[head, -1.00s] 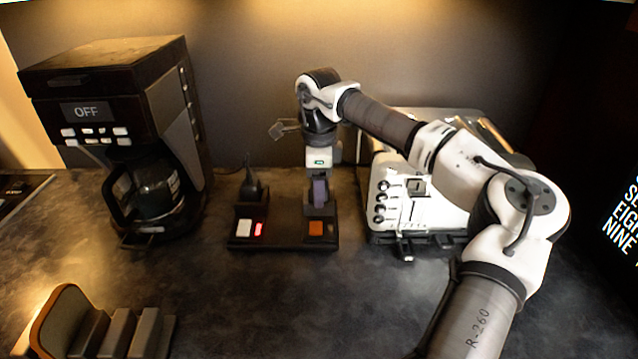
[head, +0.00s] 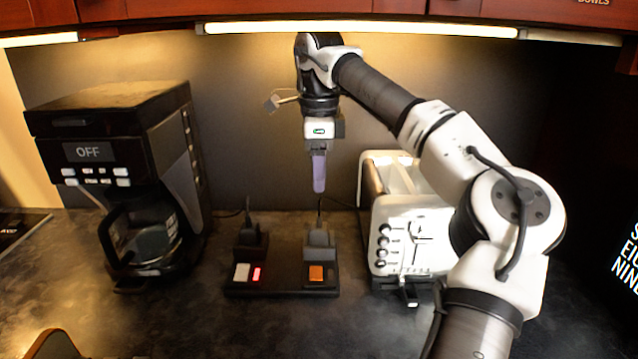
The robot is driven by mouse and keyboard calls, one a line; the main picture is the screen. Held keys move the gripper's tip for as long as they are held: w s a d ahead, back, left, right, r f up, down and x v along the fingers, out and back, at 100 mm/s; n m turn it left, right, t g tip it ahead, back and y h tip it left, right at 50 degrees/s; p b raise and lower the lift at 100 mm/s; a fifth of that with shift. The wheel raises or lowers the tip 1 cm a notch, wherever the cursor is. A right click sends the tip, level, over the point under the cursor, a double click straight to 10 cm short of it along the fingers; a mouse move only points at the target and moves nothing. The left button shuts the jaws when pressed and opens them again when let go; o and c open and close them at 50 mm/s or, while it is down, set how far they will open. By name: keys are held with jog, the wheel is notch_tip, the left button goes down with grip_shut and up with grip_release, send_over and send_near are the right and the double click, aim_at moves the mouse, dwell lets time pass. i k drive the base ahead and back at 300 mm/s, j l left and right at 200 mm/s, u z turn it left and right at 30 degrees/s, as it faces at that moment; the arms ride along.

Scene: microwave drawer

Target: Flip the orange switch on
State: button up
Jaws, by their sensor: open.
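The orange switch (head: 316,273) is on the right side of a black power strip (head: 280,291) on the counter. No light shows on it. A white switch (head: 241,272) with a lit red light (head: 256,275) is on the strip's left side. My gripper (head: 319,188) points down in the head view, in the air above the right plug (head: 319,240) and apart from the strip. It is open; the gap between its fingers does not show from this angle.
A black coffee maker (head: 110,125) showing OFF stands on the left. A white toaster (head: 405,225) stands close on the right of the strip, under my arm. Red cabinets (head: 150,8) hang above. The counter in front of the strip is clear.

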aim_at(316, 272)
jog(key=k, duration=1.05)
